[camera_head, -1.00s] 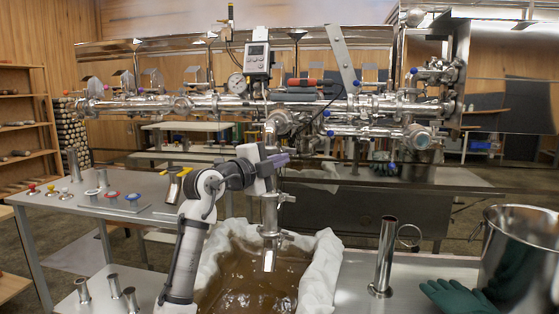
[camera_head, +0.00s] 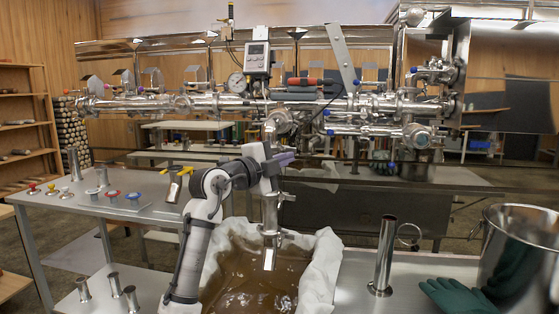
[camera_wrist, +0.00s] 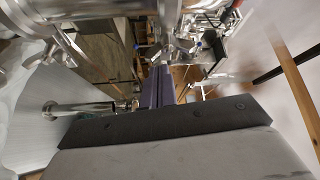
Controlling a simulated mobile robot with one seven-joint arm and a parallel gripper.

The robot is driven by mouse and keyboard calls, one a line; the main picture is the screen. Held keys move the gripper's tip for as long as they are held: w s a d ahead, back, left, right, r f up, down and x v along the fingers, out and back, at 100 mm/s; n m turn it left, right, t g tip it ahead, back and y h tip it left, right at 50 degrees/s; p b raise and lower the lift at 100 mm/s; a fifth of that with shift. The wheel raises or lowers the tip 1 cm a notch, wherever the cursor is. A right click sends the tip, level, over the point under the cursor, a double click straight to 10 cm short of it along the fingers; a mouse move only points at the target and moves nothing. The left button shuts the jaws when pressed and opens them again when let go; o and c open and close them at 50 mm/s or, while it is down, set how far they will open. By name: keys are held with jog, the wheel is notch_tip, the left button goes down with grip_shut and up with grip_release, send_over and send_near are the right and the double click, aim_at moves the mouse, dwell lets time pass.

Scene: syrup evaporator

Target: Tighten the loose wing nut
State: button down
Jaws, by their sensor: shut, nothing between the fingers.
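My gripper (camera_head: 290,156) is at the upright steel pipe (camera_head: 270,215) above the filter trough, in front of the pipework. Its purple fingers (camera_wrist: 163,72) show shut and empty in the wrist view. A small shiny winged piece (camera_wrist: 183,46), which looks like a wing nut, sits just beyond the fingertips. I cannot tell whether they touch it or whether it is loose. Another clamp with a winged piece (camera_wrist: 32,50) is at the left of the wrist view. In the head view, a clamp (camera_head: 284,197) is on the pipe below my gripper.
The cloth-lined trough (camera_head: 322,262) of brown syrup lies under the pipe. A steel tube cup (camera_head: 386,255), green gloves (camera_head: 455,297) and a steel pail (camera_head: 520,262) stand at the right. A side table (camera_head: 95,205) with valve parts is at the left.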

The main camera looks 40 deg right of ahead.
jog(key=s+a, duration=0.4)
jog(key=a, duration=0.4)
jog(key=shift+a+b, duration=0.35)
jog(key=shift+b, duration=0.1)
